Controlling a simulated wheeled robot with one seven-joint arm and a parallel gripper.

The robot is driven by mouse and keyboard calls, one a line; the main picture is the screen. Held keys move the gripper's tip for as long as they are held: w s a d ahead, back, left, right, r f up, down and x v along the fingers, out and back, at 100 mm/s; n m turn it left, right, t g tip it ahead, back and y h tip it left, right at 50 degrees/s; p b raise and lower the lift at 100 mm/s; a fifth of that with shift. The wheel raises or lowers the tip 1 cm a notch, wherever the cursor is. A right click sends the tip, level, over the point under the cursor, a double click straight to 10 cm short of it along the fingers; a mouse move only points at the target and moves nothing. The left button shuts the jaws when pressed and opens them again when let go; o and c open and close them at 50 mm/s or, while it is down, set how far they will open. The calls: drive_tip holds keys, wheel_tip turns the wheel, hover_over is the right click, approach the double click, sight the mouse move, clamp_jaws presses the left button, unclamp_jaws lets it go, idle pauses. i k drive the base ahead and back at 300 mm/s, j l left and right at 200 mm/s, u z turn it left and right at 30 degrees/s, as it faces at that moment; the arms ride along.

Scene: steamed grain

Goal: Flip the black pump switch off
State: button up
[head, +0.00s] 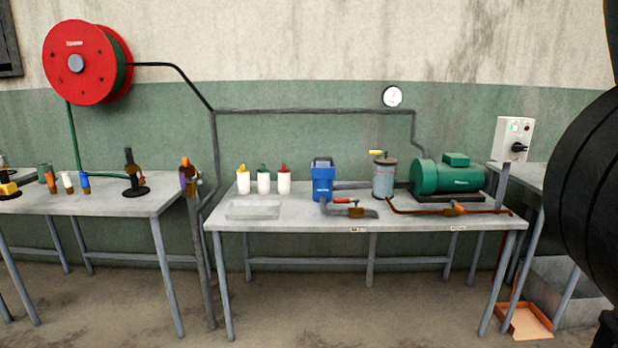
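The black pump switch (518,148) is a dark rotary knob on the front of a light grey control box (505,140) on a post, right of the middle table. Its handle looks roughly sideways, but it is too small to read its setting. Above it are a small greenish button or lamp (515,127) and a small red one (527,128). The green pump (440,177) sits on the table to the left of the box. My gripper is not in view; a large dark part of my arm fills the right edge, to the right of the box.
The middle table (300,212) holds bottles, a clear tray (252,210), a blue unit (322,180), a grey canister (384,178) and pipes with valves. Another table (533,176) stands behind the post. An orange tray (530,322) lies on the floor. Floor in front is clear.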

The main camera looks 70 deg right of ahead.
sight(518, 145)
drive_tip(key=z, duration=1.55)
